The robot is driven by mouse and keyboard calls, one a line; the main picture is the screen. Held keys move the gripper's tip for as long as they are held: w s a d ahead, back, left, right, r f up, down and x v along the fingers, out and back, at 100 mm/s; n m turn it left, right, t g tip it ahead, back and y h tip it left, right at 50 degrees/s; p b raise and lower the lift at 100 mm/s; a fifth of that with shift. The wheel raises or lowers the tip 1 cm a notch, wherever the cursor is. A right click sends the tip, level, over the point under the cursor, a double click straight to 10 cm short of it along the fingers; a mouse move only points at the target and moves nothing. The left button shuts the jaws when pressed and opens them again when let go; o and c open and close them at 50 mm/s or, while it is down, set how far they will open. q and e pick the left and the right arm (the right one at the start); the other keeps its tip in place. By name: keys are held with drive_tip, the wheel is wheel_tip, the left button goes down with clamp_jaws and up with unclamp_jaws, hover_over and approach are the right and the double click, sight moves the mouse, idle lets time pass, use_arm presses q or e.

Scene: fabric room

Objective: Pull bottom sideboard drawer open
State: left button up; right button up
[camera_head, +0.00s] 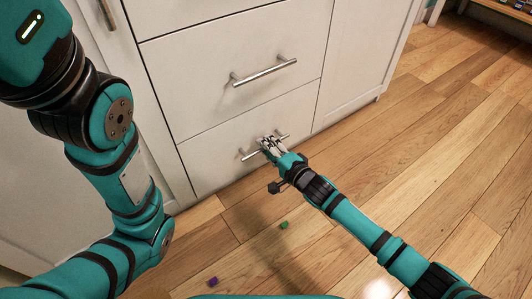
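The white sideboard's bottom drawer (215,158) is at the centre of the head view. Its front looks flush with the cabinet, so it appears closed. Its silver bar handle (249,154) runs across the front and is partly hidden by my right gripper. My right gripper (266,143) is at the middle of this handle, reaching in from the lower right. Its fingers overlap the bar, but whether they are closed around it is too small to tell. My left arm fills the left side; its gripper is outside the picture.
Above is another drawer (190,85) with its own bar handle (265,73), also closed. A cabinet door (350,60) is to the right. A green block (284,225) and a purple block (212,281) lie on the wooden floor (440,150). The floor at right is mostly clear.

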drive_tip(key=shift+w+a, duration=0.3)
drive_tip(key=shift+w, duration=0.15)
clamp_jaws()
idle(0.3)
